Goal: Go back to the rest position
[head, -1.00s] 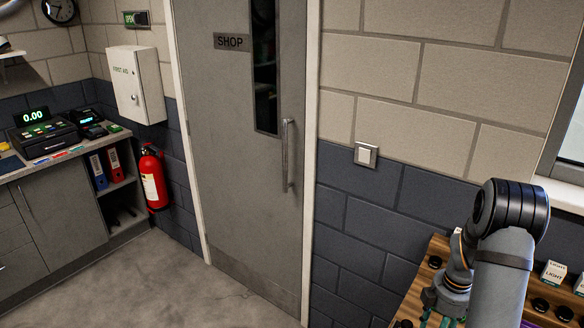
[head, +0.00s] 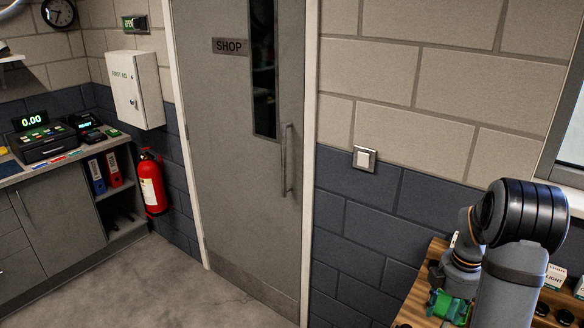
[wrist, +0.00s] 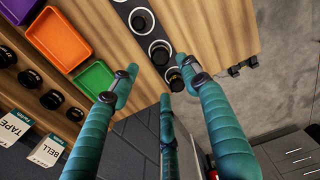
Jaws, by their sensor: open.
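My gripper (wrist: 160,84) is open in the wrist view. Its teal fingers are spread apart with nothing held between them. Beyond the fingertips lies a wooden bench top (wrist: 215,30) with a dark strip (wrist: 150,30) that carries several round dark pieces with pale rims. I cannot tell whether the fingertips touch anything, but they look apart from the bench. In the head view my arm is bent at the lower right, over the bench's corner, and its links hide much of the bench. My fingers are not clearly seen there.
Orange (wrist: 58,38), purple and green (wrist: 94,78) trays stand on the bench, near boxes marked TAPE (wrist: 12,126) and BELL (wrist: 46,150). A wall switch (head: 364,159), the shop door (head: 235,180) and a fire extinguisher (head: 152,183) are left of my arm. Open floor lies before the door.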

